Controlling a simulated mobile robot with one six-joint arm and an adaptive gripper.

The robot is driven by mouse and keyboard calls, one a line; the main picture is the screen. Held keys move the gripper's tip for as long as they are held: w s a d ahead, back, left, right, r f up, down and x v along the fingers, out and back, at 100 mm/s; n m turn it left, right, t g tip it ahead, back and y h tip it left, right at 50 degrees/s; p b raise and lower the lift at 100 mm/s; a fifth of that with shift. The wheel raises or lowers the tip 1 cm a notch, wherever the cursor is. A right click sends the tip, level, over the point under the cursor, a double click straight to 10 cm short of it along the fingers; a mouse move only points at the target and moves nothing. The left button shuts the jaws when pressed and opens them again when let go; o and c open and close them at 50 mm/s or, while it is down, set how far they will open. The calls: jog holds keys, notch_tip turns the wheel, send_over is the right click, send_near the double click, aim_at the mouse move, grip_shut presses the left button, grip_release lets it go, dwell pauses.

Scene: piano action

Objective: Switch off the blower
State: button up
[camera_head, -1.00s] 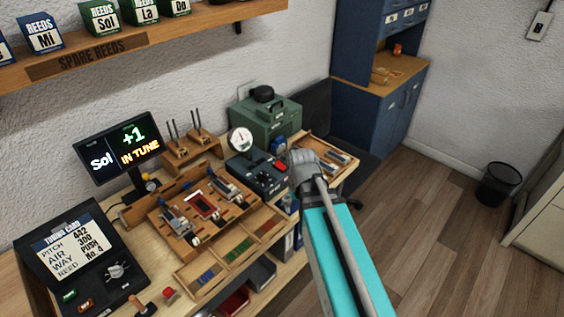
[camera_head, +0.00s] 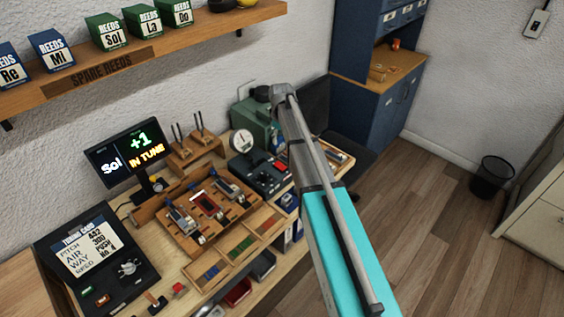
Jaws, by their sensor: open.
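The blower is not labelled. A green boxy machine (camera_head: 246,112) stands at the back of the bench, partly hidden by my arm. In front of it is a dark control box (camera_head: 247,173) with a red switch (camera_head: 281,166) on top, just left of my arm. A round white gauge (camera_head: 242,141) stands by this box. The switch's position is too small to tell. My arm reaches up from the bottom, and its grey far end overlaps the green machine in the picture. I cannot make out gripper fingers.
A tuning screen (camera_head: 124,152) reads "Sol +1 IN TUNE". A wooden tray (camera_head: 165,234) with reed plates lies mid-bench, with a black card panel (camera_head: 55,270) at left. A shelf (camera_head: 180,40) with reed boxes hangs above. A blue cabinet (camera_head: 373,115) stands behind.

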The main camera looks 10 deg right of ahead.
aim_at(281, 166)
jog(key=shift+f, duration=0.2)
notch_tip(281, 166, down, 14)
jog(key=b, duration=1.3)
jog(key=shift+r+b, duration=0.25)
jog(key=shift+b, duration=0.15)
jog(key=shift+c, duration=0.2)
